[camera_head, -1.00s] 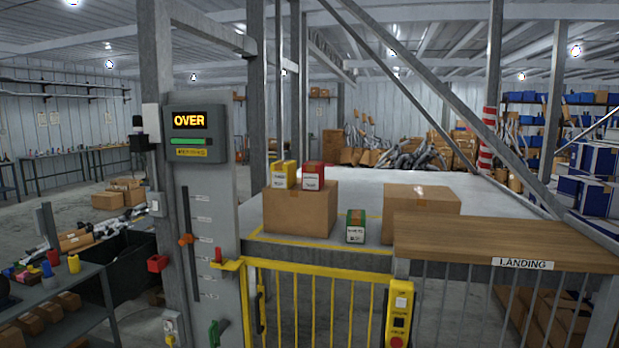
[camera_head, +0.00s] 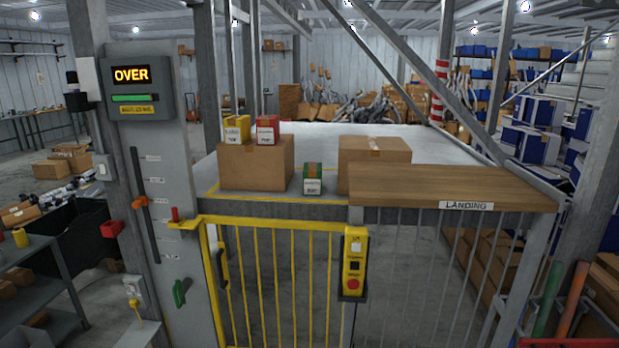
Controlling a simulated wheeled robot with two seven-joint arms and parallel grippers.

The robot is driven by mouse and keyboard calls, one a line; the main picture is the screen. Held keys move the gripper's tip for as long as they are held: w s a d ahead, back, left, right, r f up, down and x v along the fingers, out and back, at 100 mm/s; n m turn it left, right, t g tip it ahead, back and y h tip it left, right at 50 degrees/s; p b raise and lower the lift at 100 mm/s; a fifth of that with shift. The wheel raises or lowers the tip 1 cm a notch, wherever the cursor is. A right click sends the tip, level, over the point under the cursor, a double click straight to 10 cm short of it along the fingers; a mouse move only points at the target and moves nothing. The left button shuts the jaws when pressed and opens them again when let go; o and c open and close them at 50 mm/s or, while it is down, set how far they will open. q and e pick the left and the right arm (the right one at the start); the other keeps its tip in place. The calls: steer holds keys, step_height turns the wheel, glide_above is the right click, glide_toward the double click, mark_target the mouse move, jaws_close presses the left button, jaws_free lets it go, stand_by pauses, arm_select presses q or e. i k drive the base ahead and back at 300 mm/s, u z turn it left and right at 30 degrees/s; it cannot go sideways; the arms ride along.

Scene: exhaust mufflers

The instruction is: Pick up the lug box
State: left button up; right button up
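Three small labelled boxes are on the grey platform (camera_head: 330,142). A green box (camera_head: 313,179) with a white label stands on the platform's front edge, between that carton and a second brown carton (camera_head: 375,158). The labels are too small to read, so I cannot tell which is the lug box. Neither of my grippers is in view.
A yellow gate (camera_head: 280,222) stands in front of the platform, with a yellow button box (camera_head: 354,262) at its right. A wooden landing shelf (camera_head: 450,187) juts out on the right. A post panel (camera_head: 160,190) with an "OVER" display (camera_head: 131,75) is at left.

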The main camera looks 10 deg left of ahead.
mark_target(237, 126)
steer(key=u, duration=0.9)
steer(key=i, duration=1.55)
steer(key=u, duration=0.55)
